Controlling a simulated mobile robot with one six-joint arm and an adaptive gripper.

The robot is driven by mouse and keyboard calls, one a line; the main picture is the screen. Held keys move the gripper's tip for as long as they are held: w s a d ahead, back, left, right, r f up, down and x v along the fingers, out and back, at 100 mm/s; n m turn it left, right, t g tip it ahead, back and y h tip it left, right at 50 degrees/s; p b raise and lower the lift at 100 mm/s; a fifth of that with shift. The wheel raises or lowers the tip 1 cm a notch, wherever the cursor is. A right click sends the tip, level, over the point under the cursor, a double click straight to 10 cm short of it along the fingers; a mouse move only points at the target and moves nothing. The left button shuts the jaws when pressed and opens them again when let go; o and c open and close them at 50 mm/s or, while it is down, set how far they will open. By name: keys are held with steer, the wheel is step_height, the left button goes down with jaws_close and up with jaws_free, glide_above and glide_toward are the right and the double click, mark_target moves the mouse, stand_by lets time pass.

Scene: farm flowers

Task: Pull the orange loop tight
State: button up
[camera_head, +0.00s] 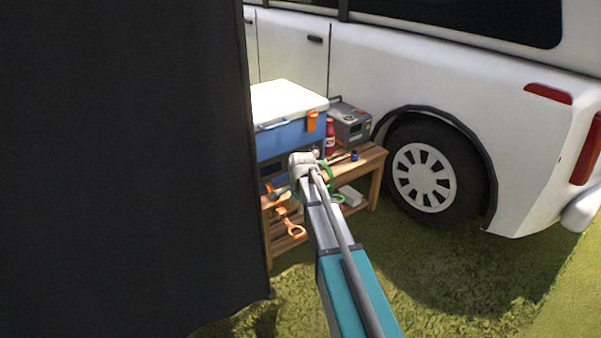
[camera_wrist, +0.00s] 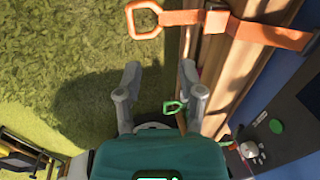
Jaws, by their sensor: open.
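The orange loop (camera_wrist: 140,18) is a rounded handle at the end of an orange strap (camera_wrist: 270,33). In the wrist view it lies at the top, over the grass side of the wooden bench edge. In the head view the loop (camera_head: 295,230) hangs at the bench front, below the blue cooler. My gripper (camera_wrist: 161,82) is open and empty, its two grey fingers spread. The loop is ahead of the fingertips, apart from them. In the head view my arm hides part of the bench.
A green loop (camera_wrist: 173,107) shows near the right finger. The wooden bench (camera_head: 372,160) carries a blue cooler (camera_head: 285,138), a red bottle (camera_head: 330,135) and a grey box (camera_head: 350,122). A dark panel (camera_head: 120,160) blocks the left. A white van (camera_head: 430,75) stands behind; grass is clear in front.

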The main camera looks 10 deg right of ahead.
steer(key=s+r+n+p, duration=0.2)
steer(key=s+r+p, duration=0.2)
steer(key=r+p, duration=0.4)
steer(key=s+r+n+p, duration=0.3)
steer(key=s+r+p, duration=0.2)
steer(key=r+p, duration=0.4)
steer(key=shift+s+a+r+g, duration=0.15)
steer(key=shift+a+r+g, duration=0.25)
steer(key=shift+a+r, duration=0.05)
stand_by(0.8)
steer(key=s+n+g, duration=0.1)
steer(key=s+n, duration=0.7)
steer(key=s, duration=0.7)
step_height(320, 180, up, 26)
steer(key=p, duration=2.6)
steer(key=shift+w+a+f+h, duration=0.2)
steer(key=shift+a+h, duration=0.2)
steer(key=shift+a, duration=0.05)
steer(key=shift+d, duration=0.1)
